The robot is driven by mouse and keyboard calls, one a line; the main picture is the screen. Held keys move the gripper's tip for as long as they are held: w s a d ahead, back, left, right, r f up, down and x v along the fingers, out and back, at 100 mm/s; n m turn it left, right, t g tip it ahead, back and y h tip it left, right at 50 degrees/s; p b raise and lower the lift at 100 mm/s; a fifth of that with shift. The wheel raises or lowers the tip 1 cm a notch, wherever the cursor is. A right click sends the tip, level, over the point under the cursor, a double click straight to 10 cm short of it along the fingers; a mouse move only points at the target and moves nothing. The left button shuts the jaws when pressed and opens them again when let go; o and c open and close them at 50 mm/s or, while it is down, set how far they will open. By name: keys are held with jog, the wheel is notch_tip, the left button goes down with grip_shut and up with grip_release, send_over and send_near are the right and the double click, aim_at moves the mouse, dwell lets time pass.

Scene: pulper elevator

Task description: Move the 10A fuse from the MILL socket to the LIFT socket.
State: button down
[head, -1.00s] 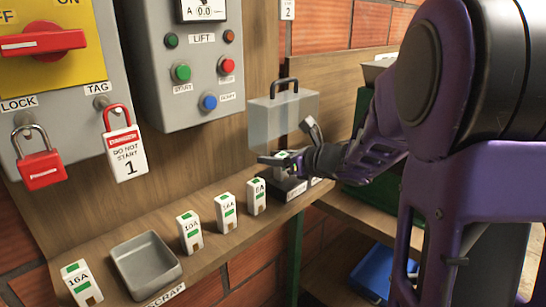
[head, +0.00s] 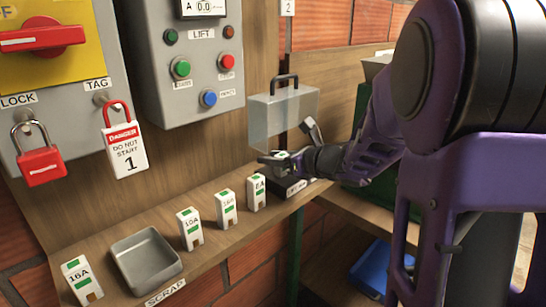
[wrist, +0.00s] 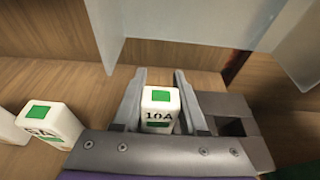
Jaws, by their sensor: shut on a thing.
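My gripper (head: 278,160) is shut on the white 10A fuse with green patches, which shows between the two jaws in the wrist view (wrist: 158,108). In the head view the gripper is over the left part of the dark fuse socket block (head: 295,191), and the fuse is mostly hidden by the jaws. In the wrist view the block's right part (wrist: 235,108) shows a dark empty opening beside the right jaw. The socket labels are too small or covered to read. Whether the fuse's lower end touches a socket is hidden.
A clear cover (head: 283,118) with a dark handle stands raised behind the gripper. Loose fuses stand on the shelf: a 6A or 8A (head: 256,193), a 16A (head: 226,208), another 10A (head: 190,229) and a 16A (head: 82,280). A grey scrap tray (head: 146,262) lies among them.

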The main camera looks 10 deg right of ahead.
jog(key=shift+f, duration=0.35)
dwell(0.3)
jog(key=shift+c, duration=1.8)
grip_release()
jog(key=shift+s, duration=0.1)
